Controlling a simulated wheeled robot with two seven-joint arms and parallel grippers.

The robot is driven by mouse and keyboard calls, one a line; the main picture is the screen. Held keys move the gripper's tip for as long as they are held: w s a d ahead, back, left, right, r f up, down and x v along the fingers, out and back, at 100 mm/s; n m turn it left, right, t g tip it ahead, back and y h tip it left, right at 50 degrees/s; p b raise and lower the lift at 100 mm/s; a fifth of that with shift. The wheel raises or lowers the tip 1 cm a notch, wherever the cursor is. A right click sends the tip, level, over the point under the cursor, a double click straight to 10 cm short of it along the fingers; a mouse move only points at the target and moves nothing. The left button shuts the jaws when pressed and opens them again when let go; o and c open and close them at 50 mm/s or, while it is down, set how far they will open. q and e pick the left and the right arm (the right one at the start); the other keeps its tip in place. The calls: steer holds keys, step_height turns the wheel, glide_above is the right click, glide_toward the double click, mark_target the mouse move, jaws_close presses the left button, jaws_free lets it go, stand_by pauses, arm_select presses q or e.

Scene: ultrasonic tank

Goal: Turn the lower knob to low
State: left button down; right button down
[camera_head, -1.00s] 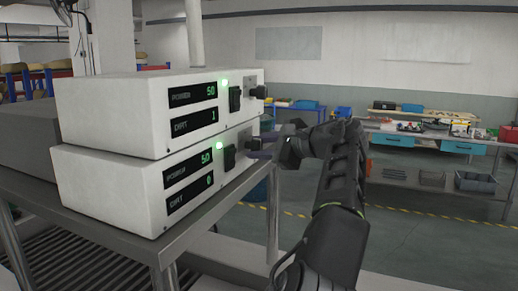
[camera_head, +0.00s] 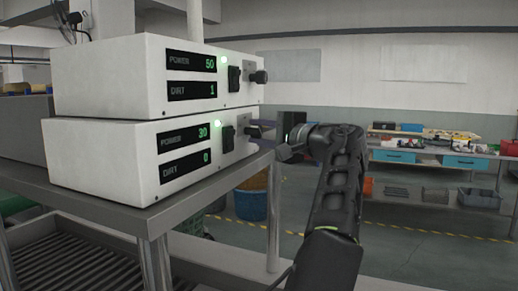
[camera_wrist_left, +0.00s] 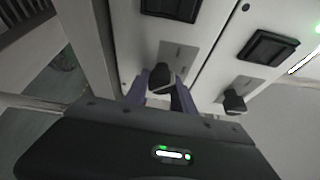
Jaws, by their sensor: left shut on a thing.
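Two white control boxes are stacked on a metal stand. The lower box (camera_head: 110,165) reads POWER 30 and DIRT 0 on its display (camera_head: 184,146). Its dark knob sits at the right of its front face and shows between my fingers in the left wrist view (camera_wrist_left: 160,78). My left gripper (camera_head: 262,134) comes to the knob from the right, its purple fingers on either side and shut on it. In the head view the fingers partly hide the knob. My right gripper is not in view.
The upper box (camera_head: 120,75) reads POWER 50 and DIRT 1. Its own knob (camera_head: 258,77) is just above my gripper and also shows in the left wrist view (camera_wrist_left: 234,102). Black switches and lit green lamps are beside the displays. The metal stand (camera_head: 200,208) is below.

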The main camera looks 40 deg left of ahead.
arm_select(q)
steer(key=shift+f+n+y+b, duration=0.2)
steer(key=shift+n+y+b, duration=0.2)
steer(key=shift+n+b, duration=0.65)
steer(key=shift+r+n+y+b, duration=0.15)
steer(key=shift+n+y+b, duration=0.2)
steer(key=shift+n, duration=0.4)
steer(key=c, duration=1.1)
jaws_free()
steer(key=shift+o, duration=0.2)
steer(key=shift+d, duration=0.15)
